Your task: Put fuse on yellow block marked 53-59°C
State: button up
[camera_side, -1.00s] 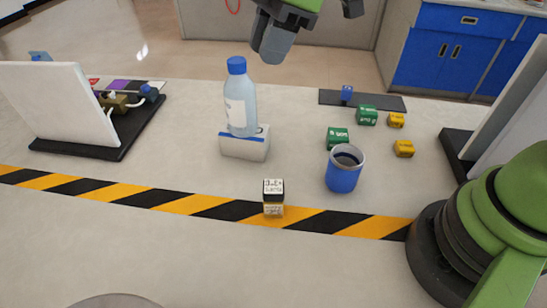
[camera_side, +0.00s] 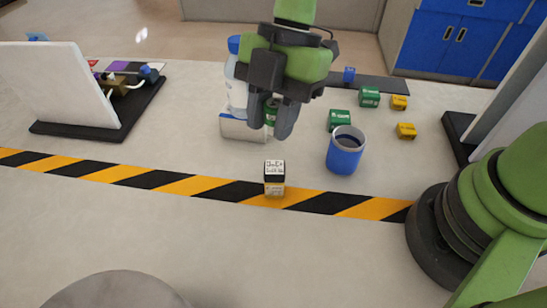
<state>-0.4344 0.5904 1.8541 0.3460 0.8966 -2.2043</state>
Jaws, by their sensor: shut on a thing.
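My gripper (camera_side: 272,122) points down, shut on a small green piece (camera_side: 271,108) with a pale part. The fingers partly hide it, and I cannot tell for certain that it is the fuse. The gripper overlaps the bottle and its stand in this view. Below it in the picture, a small block (camera_side: 274,179) with a white and black marked top and a yellowish lower part stands on the striped tape. Its marking is too small to read surely. Two small yellow blocks, a far one (camera_side: 399,102) and a nearer one (camera_side: 406,131), lie at right.
A blue cup (camera_side: 345,151) stands right of the marked block. Two green blocks, (camera_side: 369,97) and (camera_side: 340,120), lie behind it. A clear bottle (camera_side: 237,95) stands on a white stand (camera_side: 241,129). A white panel (camera_side: 66,92) is at left. The front table is clear.

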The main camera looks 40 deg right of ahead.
aim_at(272, 170)
notch_tip(272, 170, down, 8)
jog(key=shift+r, duration=0.1)
dwell(0.4)
jog(key=o, duration=0.9)
